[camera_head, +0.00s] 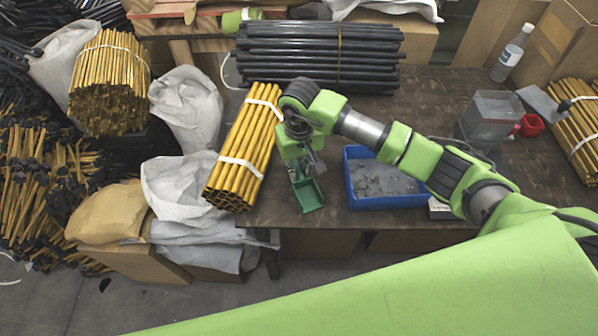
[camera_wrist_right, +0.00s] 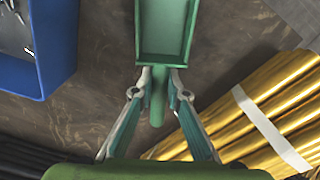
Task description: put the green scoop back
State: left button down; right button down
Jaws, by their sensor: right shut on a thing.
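The green scoop (camera_head: 308,193) is near the front edge of the table, between the yellow rod bundle and the blue tray. My right gripper (camera_head: 305,168) is shut on its handle. In the right wrist view, the fingers (camera_wrist_right: 160,82) close around the handle, and the scoop's open pan (camera_wrist_right: 165,30) points away from the gripper. The scoop looks held over bare table; its exact height is unclear. The blue tray (camera_head: 385,202), holding small grey parts, is right of the scoop. It also shows in the right wrist view (camera_wrist_right: 52,72). My left gripper is out of view.
A banded yellow rod bundle (camera_head: 245,148) lies close left of my right gripper. Black rods (camera_head: 320,55) lie behind. A small white box (camera_head: 440,210) is beside the tray.

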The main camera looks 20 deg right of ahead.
aim_at(299, 172)
jog(key=shift+r, duration=0.1)
jog(key=c, duration=2)
grip_release()
jog(key=shift+r, duration=0.1)
notch_tip(299, 172, up, 12)
jog(key=p, duration=0.5)
jog(key=shift+s, duration=0.15)
